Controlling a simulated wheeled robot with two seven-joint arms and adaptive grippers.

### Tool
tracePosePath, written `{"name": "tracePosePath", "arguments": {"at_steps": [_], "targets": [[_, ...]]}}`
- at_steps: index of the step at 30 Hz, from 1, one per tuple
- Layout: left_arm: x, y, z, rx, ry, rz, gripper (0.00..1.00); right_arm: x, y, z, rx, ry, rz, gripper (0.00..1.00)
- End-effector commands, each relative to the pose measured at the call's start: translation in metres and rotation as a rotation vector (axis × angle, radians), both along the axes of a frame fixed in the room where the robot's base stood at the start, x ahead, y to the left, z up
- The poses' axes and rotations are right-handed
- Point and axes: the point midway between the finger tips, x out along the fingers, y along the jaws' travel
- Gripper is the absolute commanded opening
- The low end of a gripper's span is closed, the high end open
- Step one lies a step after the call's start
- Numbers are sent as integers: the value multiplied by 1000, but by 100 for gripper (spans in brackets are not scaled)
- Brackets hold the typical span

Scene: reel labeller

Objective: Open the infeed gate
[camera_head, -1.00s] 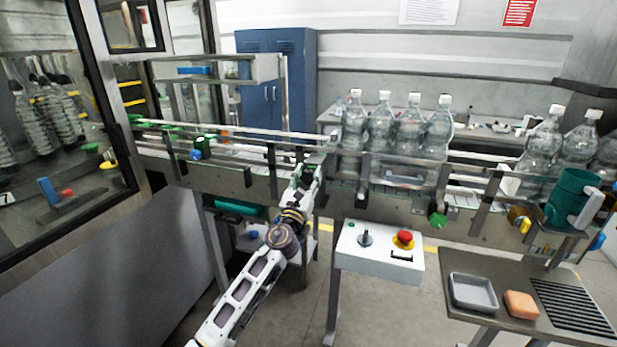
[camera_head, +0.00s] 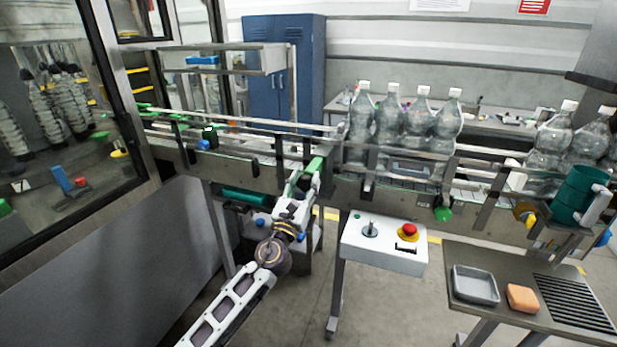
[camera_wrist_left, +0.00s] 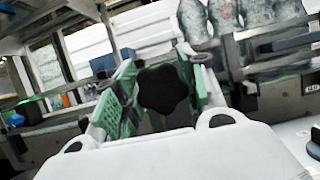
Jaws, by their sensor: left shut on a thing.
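My left gripper (camera_head: 306,174) is at the front rail of the conveyor, left of the row of bottles. In the left wrist view its green-padded fingers (camera_wrist_left: 160,75) stand on either side of a black star-shaped knob (camera_wrist_left: 163,90) and are shut on it. The knob is hidden by the fingers in the head view. The infeed gate cannot be clearly told from the rails here, nor its position. My right gripper is out of view.
Several clear bottles (camera_head: 388,125) stand on the conveyor just right of the gripper. A control box (camera_head: 385,246) with a joystick and red button stands in front. A side table (camera_head: 455,322) holds a grey tray (camera_head: 474,286) and an orange block (camera_head: 522,298). A glazed enclosure is at left.

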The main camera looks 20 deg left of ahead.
Motion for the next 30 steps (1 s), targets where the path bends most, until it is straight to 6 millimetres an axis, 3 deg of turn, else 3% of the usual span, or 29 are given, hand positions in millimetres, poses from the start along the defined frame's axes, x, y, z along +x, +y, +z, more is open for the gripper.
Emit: {"name": "tracePosePath", "arguments": {"at_steps": [6, 15, 16, 18, 21, 30], "targets": [[-13, 1, -1, -1, 2, 1, 0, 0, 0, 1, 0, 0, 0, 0], [-13, 1, 0, -2, 1, 0, 0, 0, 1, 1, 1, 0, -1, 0], [-13, 1, 0, -2, 1, 0, 42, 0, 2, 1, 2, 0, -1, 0], [-13, 1, 0, -2, 1, 0, 52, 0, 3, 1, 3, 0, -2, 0], [-13, 1, 0, -1, 1, 1, 64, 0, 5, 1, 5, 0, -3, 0], [-13, 0, 0, -1, 0, 0, 64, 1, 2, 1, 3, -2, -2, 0]]}}
